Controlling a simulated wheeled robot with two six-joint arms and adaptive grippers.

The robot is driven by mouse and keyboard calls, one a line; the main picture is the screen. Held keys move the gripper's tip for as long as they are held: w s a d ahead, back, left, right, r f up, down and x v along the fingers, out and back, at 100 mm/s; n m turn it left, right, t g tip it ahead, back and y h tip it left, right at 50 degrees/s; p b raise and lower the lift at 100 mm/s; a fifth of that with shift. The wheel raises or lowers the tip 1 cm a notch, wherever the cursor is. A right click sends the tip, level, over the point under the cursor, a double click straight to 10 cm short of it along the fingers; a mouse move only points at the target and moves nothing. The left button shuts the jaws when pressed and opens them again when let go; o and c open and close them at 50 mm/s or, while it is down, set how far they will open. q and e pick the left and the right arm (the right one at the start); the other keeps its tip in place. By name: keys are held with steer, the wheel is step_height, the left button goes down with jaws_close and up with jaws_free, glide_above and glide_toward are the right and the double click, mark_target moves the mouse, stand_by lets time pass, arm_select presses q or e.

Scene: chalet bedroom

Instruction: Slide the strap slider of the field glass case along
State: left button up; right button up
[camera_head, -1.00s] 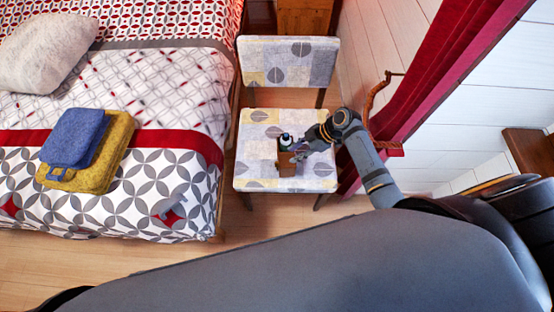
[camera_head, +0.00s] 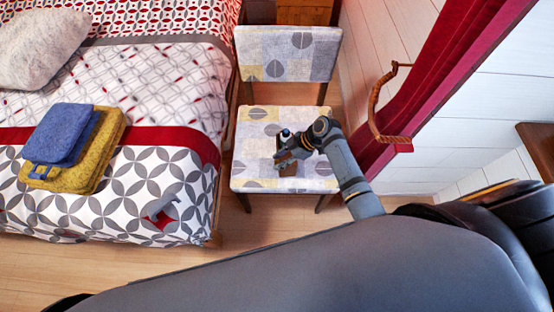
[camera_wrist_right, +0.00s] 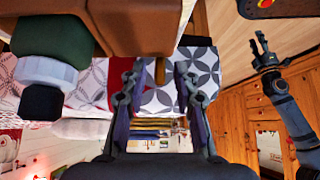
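The brown field glass case (camera_head: 288,169) stands on the chair seat, partly covered by my right gripper (camera_head: 281,159). In the right wrist view the case (camera_wrist_right: 150,22) fills the top, very close. A small tan upright piece (camera_wrist_right: 160,70), perhaps the strap slider, shows below it between the fingers of my right gripper (camera_wrist_right: 160,80). These fingers are apart, with gaps on both sides of the piece. The strap itself is not clear. My left gripper (camera_wrist_right: 262,45) shows at the right of the wrist view, fingers apart and empty, far from the case; the head view does not show it.
A dark bottle-like thing with a pale collar (camera_wrist_right: 45,72) is beside the case. The patterned chair (camera_head: 255,184) has bare seat around them. A bed with folded blue (camera_head: 60,135) and yellow towels is left. A red curtain (camera_head: 400,110) hangs at the right.

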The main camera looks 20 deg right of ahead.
jaws_close()
steer(key=shift+w+d+b, duration=0.2)
steer(key=shift+w+b, duration=0.3)
steer(key=shift+w, duration=0.35)
steer(key=shift+w+d+b, duration=0.15)
steer(key=shift+w+b, duration=0.35)
steer(key=shift+w, duration=0.3)
steer(key=shift+c, duration=1.1)
jaws_free()
steer(key=shift+w, duration=0.15)
steer(key=o, duration=0.4)
steer(key=shift+o, duration=0.2)
steer(key=p+v, duration=0.5)
steer(key=shift+d+r, duration=0.1)
steer(key=shift+r, duration=0.3)
steer(key=shift+d+r, duration=0.15)
steer(key=shift+d, duration=0.1)
